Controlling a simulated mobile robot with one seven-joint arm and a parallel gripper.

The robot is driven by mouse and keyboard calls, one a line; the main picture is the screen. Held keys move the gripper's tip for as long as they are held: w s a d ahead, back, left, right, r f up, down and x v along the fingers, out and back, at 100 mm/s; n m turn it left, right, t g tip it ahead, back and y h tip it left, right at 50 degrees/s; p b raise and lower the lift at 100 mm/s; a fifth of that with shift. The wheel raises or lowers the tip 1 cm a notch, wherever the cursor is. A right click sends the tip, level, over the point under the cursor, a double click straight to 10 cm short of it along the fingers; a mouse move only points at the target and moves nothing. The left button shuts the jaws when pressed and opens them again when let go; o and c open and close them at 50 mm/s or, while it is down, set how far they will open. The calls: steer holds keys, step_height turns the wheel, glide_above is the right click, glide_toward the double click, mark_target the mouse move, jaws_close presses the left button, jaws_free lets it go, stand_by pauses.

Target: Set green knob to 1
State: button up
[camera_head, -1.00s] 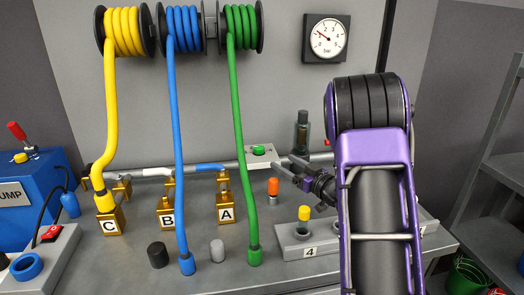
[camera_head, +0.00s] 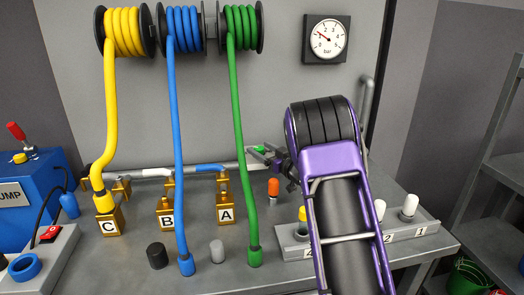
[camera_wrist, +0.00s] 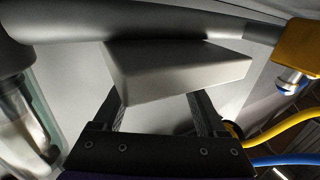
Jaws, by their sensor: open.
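The green knob (camera_head: 259,149) sits on a small pale box by the horizontal pipe at the back of the bench, partly hidden by my gripper in the head view. My gripper (camera_head: 261,157) is at this box with its fingers apart. In the wrist view, the two dark fingers of my gripper (camera_wrist: 154,103) are spread, and the pale box (camera_wrist: 180,68) lies just beyond them. The knob itself and its markings do not show in the wrist view. I cannot tell whether the fingers touch the box.
An orange-topped part (camera_head: 273,187) stands below my gripper. The green hose (camera_head: 241,120) hangs close to the left of it. A numbered rack (camera_head: 428,229) with yellow and white-topped parts is at the front right, partly behind my arm. A gauge (camera_head: 325,39) is on the wall.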

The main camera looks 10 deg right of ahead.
jaws_close()
steer(key=shift+d+y, duration=0.1)
steer(key=shift+y, duration=0.2)
steer(key=shift+w+d+r+n+g+y, duration=0.1)
steer(key=shift+n+g+y, duration=0.4)
steer(key=shift+n+y, duration=0.25)
steer(key=shift+n+g+y+p, duration=0.35)
steer(key=shift+n+g+y, duration=0.3)
steer(key=shift+g+y, duration=0.1)
jaws_free()
